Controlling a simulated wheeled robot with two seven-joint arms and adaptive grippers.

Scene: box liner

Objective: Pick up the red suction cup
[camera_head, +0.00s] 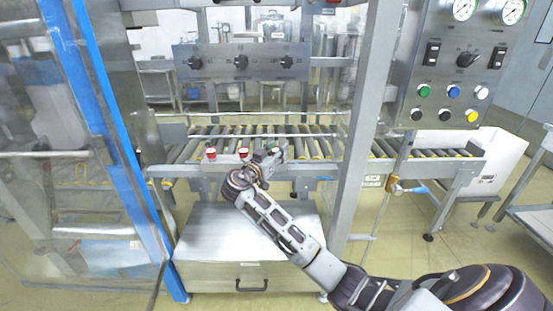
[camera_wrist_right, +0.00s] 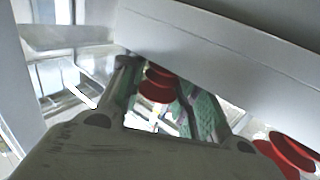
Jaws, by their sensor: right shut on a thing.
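My right gripper (camera_head: 265,160) reaches up to the rail in front of the roller conveyor. In the right wrist view its green-padded fingers (camera_wrist_right: 160,92) are closed around a red suction cup (camera_wrist_right: 157,84), which hangs below a grey rail edge. More red suction cups (camera_wrist_right: 287,153) show at the lower right of that view. In the head view, one red suction cup (camera_head: 210,153) stands at the left on the rail, and another red suction cup (camera_head: 243,152) stands just left of the gripper. The gripper partly hides the cup by its fingers. My left gripper is not in view.
The roller conveyor (camera_head: 320,146) runs behind the rail. A steel drawer cabinet (camera_head: 245,245) stands below it. A vertical post (camera_head: 358,130) rises right of the gripper, and a control panel (camera_head: 458,60) with knobs and buttons is at the upper right. A blue-edged frame is at the left.

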